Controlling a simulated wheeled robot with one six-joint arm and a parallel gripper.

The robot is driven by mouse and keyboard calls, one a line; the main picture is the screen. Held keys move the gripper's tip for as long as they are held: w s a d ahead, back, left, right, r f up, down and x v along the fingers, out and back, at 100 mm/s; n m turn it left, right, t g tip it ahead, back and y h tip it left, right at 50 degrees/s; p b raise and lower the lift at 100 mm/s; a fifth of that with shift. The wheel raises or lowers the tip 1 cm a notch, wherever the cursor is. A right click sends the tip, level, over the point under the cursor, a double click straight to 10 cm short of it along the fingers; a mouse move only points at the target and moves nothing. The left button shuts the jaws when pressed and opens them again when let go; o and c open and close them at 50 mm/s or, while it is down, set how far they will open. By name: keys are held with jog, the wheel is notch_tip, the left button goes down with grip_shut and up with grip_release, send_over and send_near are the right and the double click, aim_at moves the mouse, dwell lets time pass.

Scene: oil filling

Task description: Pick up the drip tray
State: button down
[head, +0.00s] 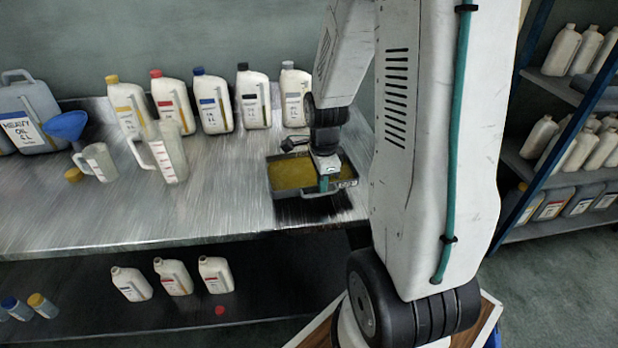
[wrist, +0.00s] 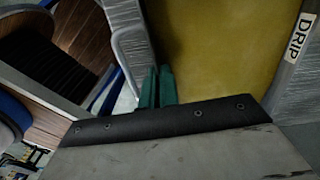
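The drip tray (head: 298,192) is a shallow dark tray of yellow oil (head: 292,174) near the front right of the metal workbench. My gripper (head: 324,183) is at its near wall. In the wrist view my teal fingertips (wrist: 157,86) are close together at the tray's wall (wrist: 138,28), with the oil (wrist: 215,50) to the right. They look shut on the wall, which is mostly hidden between them. A grey handle (wrist: 118,48) shows left of the wall, and a DRIP label (wrist: 299,38) is at right. The tray looks level, at bench height.
Several oil bottles (head: 213,103) line the back of the bench (head: 220,205). Two clear jugs (head: 167,155), a blue funnel (head: 66,125) and a large grey can (head: 27,110) stand to the left. A stocked shelf (head: 540,165) is at right.

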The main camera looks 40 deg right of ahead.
jog(key=shift+s+d+r, duration=0.1)
jog(key=shift+s+d, duration=0.1)
jog(key=shift+s, duration=0.6)
jog(key=shift+s+d+r, duration=0.1)
jog(key=shift+s+d, duration=0.05)
jog(key=shift+s, duration=0.65)
jog(key=shift+s+d+r, duration=0.1)
jog(key=shift+s+d, duration=0.1)
jog(key=shift+s, duration=0.6)
jog(key=shift+w, duration=0.1)
